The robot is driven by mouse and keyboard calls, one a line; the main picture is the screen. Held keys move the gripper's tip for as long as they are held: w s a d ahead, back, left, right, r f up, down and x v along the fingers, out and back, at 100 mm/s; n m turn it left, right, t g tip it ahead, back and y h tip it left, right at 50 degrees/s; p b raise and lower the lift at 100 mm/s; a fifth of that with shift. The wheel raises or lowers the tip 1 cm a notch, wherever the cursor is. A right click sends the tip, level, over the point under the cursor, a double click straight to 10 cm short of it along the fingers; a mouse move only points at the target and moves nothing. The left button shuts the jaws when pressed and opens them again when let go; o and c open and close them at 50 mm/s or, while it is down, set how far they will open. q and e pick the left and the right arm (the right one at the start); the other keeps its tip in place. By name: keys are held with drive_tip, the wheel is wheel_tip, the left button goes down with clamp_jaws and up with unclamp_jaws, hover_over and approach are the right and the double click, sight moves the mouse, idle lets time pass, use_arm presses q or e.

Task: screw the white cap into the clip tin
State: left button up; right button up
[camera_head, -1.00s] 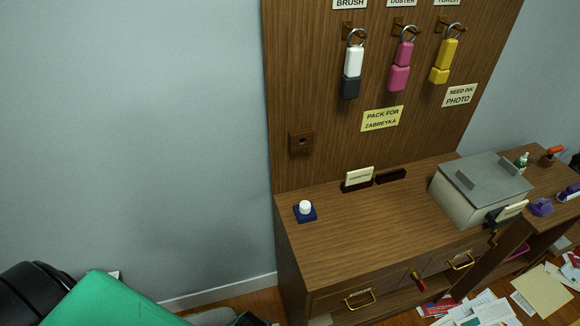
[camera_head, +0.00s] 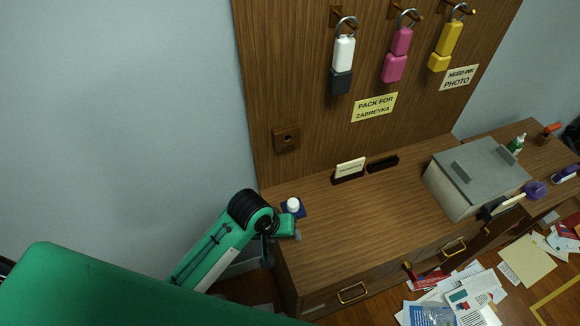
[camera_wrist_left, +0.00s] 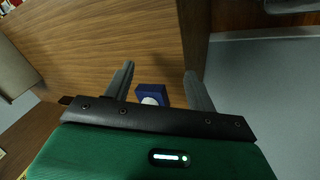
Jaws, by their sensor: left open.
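The white cap (camera_head: 293,204) sits on a small blue square block (camera_head: 301,213) at the left end of the wooden cabinet top. My left gripper (camera_head: 291,230) is just in front of the block, over the cabinet's left front edge. In the left wrist view, the open fingers (camera_wrist_left: 158,75) point toward the blue block (camera_wrist_left: 152,89), which shows between them. The white cap (camera_wrist_left: 150,101) is partly hidden behind my gripper's body there. I cannot pick out the clip tin for certain. My right gripper is not in view.
On the cabinet top (camera_head: 345,225) stand a card holder (camera_head: 349,170), a dark low block (camera_head: 382,163) and a grey-lidded box (camera_head: 475,178). Padlocks hang on the wooden panel behind. Papers (camera_head: 467,300) litter the floor. The middle of the cabinet top is clear.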

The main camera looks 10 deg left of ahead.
use_arm(q)
drive_tip(key=w+d+r+n, duration=0.1)
drive_tip(key=w+d+r, duration=0.1)
drive_tip(key=w, duration=0.1)
drive_tip(key=n+g+y, duration=0.2)
drive_tip(key=n+y, duration=0.1)
drive_tip(key=n, duration=0.4)
approach(292, 201)
wheel_tip(292, 201, down, 9)
drive_tip(key=p, duration=0.2)
drive_tip(key=shift+w+d+f+p, duration=0.15)
drive_tip(key=shift+f+p, duration=0.1)
drive_tip(key=shift+p, duration=0.15)
